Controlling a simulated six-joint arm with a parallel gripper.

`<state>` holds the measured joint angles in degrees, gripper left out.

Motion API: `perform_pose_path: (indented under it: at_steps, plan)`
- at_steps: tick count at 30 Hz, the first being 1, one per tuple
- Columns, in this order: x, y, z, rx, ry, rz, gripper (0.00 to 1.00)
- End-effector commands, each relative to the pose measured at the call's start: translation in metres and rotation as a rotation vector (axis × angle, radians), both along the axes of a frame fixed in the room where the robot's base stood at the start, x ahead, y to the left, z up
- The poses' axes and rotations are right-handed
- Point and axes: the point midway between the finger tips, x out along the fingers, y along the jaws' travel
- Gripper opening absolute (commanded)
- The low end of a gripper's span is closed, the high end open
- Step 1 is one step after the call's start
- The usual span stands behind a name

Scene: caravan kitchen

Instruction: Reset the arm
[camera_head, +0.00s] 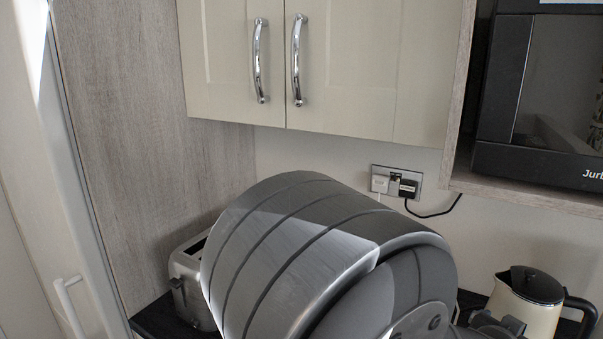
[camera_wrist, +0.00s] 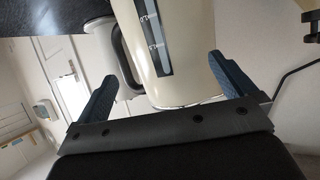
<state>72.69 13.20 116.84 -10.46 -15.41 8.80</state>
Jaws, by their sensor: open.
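My gripper (camera_wrist: 162,68) shows in the wrist view with its two dark blue fingers spread wide, open. A cream kettle (camera_wrist: 165,82) with a clear level strip and a grey handle (camera_wrist: 129,62) appears between the fingers, upside down in this view. I cannot tell how far it is beyond the fingertips; no finger is seen clamped on it. In the head view the kettle (camera_head: 531,312) stands at the lower right, with a black lid and black handle. Grey parts at its left edge may be my wrist or gripper; their details are hidden.
A large grey ribbed roll-top bread bin (camera_head: 290,245) fills the middle foreground. A toaster (camera_head: 187,278) stands behind it at left. Cream wall cupboards (camera_head: 345,75) and a microwave (camera_head: 545,100) hang above. A socket with plugs (camera_head: 396,183) and a black cable are on the wall.

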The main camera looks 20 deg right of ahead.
Motion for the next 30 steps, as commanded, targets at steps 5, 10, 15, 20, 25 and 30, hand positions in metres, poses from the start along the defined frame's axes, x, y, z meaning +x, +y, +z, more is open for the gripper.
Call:
perform_pose_path:
  at_steps: [5, 10, 15, 20, 25, 30]
  plan:
    - [0.002, -0.006, -0.001, -0.003, -0.001, 0.0, 1.0]
    - [-0.005, 0.014, 0.008, -0.003, -0.001, 0.0, 1.0]
    - [-0.012, 0.032, 0.017, -0.003, -0.001, 0.0, 1.0]
    - [-0.018, 0.048, 0.025, -0.004, -0.001, 0.0, 1.0]
    - [-0.024, 0.064, 0.033, -0.004, -0.001, 0.0, 1.0]
    - [-0.035, 0.062, 0.034, 0.037, -0.011, -0.046, 1.0]
